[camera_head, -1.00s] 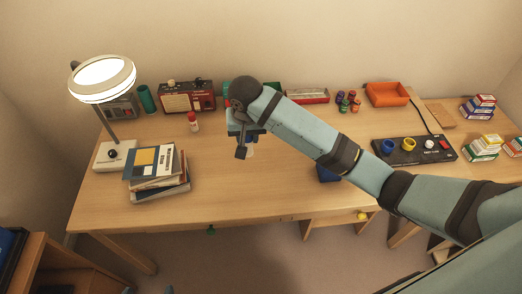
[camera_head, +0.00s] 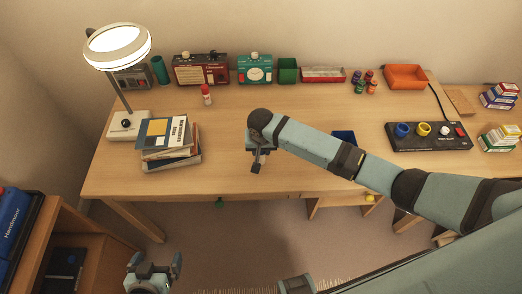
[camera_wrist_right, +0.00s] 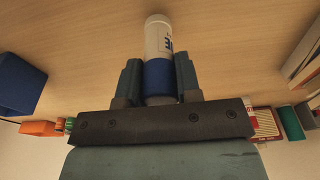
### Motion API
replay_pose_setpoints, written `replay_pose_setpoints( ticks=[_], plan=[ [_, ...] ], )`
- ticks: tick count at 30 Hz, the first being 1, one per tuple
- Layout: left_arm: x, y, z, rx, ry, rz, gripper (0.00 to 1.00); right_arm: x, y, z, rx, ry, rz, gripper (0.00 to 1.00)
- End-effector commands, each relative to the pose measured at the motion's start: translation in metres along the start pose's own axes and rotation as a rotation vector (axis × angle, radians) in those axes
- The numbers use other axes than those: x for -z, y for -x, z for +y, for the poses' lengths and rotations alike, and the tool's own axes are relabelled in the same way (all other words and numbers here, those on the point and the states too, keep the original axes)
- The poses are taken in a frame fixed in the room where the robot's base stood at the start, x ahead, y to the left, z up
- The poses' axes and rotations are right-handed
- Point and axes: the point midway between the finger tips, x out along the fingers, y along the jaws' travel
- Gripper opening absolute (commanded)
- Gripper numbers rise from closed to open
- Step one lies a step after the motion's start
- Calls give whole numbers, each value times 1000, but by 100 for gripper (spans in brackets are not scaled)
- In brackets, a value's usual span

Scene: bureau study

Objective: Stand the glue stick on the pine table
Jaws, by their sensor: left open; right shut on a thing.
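The glue stick (camera_wrist_right: 158,60), a white and blue cylinder with some lettering, is between the fingers of my right gripper (camera_wrist_right: 158,82) in the right wrist view. The gripper is shut on its blue part, and the white end sticks out past the fingers. In the head view my right gripper (camera_head: 257,165) is over the front part of the pine table (camera_head: 215,160), and the glue stick is hidden there. I cannot tell its height above the table. My left gripper (camera_head: 155,264) is open and empty at the bottom left, in front of the table.
A stack of books (camera_head: 168,145), a lamp (camera_head: 128,125) and a red-capped white stick (camera_head: 206,95) stand at left. A dark blue object (camera_head: 344,138) is behind my right arm. A button panel (camera_head: 430,136) is at right. The table around my right gripper is clear.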

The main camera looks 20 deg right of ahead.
Motion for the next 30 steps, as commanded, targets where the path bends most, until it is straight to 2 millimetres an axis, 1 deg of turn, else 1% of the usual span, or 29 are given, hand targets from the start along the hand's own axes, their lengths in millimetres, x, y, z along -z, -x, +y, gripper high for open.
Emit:
replay_pose_setpoints(
  ticks=[1, 3, 14, 15, 17, 18, 26, 30],
  plan=[
    [0, 0, 0, 0, 0, 0, 100, -2, -8, 0, -2, 0, -2, 9],
    [0, 0, 0, 0, 0, 0, 100, -2, -13, 0, 0, 0, 0, 9],
    [0, 0, 0, 0, -1, -1, 100, -3, -17, 0, 0, -1, -1, 9],
    [0, 0, 0, 0, -1, -1, 100, -3, -17, 0, 0, -1, 0, 39],
    [0, 0, 0, 0, -1, -1, 100, -3, -17, 0, 0, 0, 0, 52],
    [0, 0, 0, 0, -1, -1, 100, -3, -17, 0, 0, 0, 0, 57],
    [0, 0, 0, 0, -1, -1, 100, -2, -16, 0, 0, 0, 1, 57],
    [0, 0, 0, 0, -1, -1, 100, -1, -5, 0, 2, 1, 2, 57]
  ],
)
